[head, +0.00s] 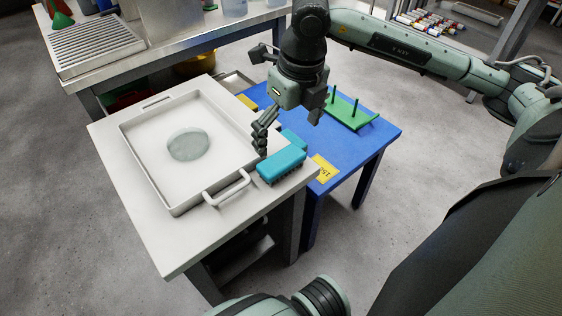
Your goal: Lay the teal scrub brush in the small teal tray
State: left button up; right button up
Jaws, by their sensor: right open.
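The teal scrub brush (281,165) lies bristles down on the right edge of the white table (178,258), beside a large white tray. A teal piece, probably the small teal tray (294,138), shows just behind it on the blue table; most of it is hidden by the brush and my right gripper. My right gripper (272,128) is open and empty, pointing down close behind the brush. One finger reaches down near the brush's far left end; I cannot tell whether it touches. My left gripper is not in view.
The large white tray (137,166) with handles holds a pale round dish (188,145). The blue table (376,143) carries a green pegged rack (350,113) and a yellow label (324,168). A metal bench (165,50) stands at the back left.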

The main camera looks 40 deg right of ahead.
aim_at(282, 158)
jog(key=f, duration=0.2)
jog(key=w+f, duration=0.1)
jog(key=f, duration=0.3)
jog(key=shift+w+f, duration=0.25)
jog(key=shift+f, duration=0.3)
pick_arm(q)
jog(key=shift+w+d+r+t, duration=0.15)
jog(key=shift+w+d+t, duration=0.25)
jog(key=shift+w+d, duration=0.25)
pick_arm(e)
jog(key=shift+c, duration=0.2)
jog(key=c, duration=0.9)
jog(key=shift+c, duration=0.2)
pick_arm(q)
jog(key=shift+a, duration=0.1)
pick_arm(e)
jog(key=shift+r, duration=0.15)
